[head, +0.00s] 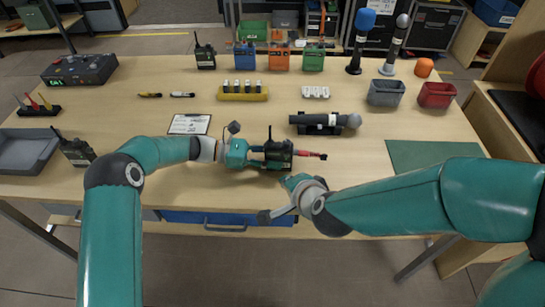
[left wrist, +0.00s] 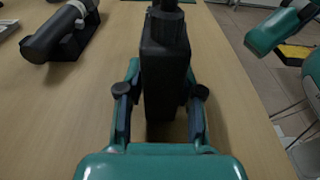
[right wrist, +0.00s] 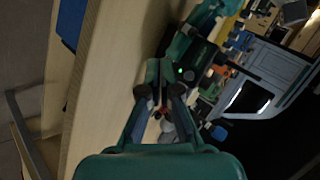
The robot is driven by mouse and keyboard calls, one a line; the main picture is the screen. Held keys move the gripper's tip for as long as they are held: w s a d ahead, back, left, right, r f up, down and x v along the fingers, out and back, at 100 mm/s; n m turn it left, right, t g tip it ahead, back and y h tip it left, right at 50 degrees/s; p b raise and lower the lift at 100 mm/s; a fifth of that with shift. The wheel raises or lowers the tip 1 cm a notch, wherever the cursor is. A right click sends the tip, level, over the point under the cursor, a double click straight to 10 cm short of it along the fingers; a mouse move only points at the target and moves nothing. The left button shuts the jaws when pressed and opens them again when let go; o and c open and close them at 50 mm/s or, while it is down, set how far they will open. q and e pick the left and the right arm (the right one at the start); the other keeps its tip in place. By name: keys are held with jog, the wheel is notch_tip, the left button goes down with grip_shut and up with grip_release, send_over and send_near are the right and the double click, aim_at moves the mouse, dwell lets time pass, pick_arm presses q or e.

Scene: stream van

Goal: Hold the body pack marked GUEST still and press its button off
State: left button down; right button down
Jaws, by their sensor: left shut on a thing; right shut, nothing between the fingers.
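A dark body pack (head: 278,155) is near the table's front edge, with a thin stalk with red on it reaching right. I cannot read a GUEST mark on it. My left gripper (head: 259,153) is shut on the pack from the left; in the left wrist view the fingers (left wrist: 160,95) flank the black pack (left wrist: 165,65). My right gripper (head: 290,181) is shut and empty, just in front of the pack. In the right wrist view its fingertips (right wrist: 158,75) are close to the pack (right wrist: 193,68), where a small green light shows. I cannot tell whether they touch. The button is not clearly visible.
Other packs stand at the back (head: 205,56) and left (head: 76,151). A black microphone in a cradle (head: 322,123) lies behind the held pack, and a clipboard (head: 190,124) lies to its left. A green mat (head: 430,156) is at right.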

jog(key=shift+w, duration=2.5)
jog(key=shift+w, duration=0.15)
jog(key=shift+w, duration=0.25)
jog(key=shift+w, duration=0.15)
jog(key=shift+s+r, duration=0.1)
jog(key=shift+s, duration=0.5)
jog(key=shift+s, duration=3.05)
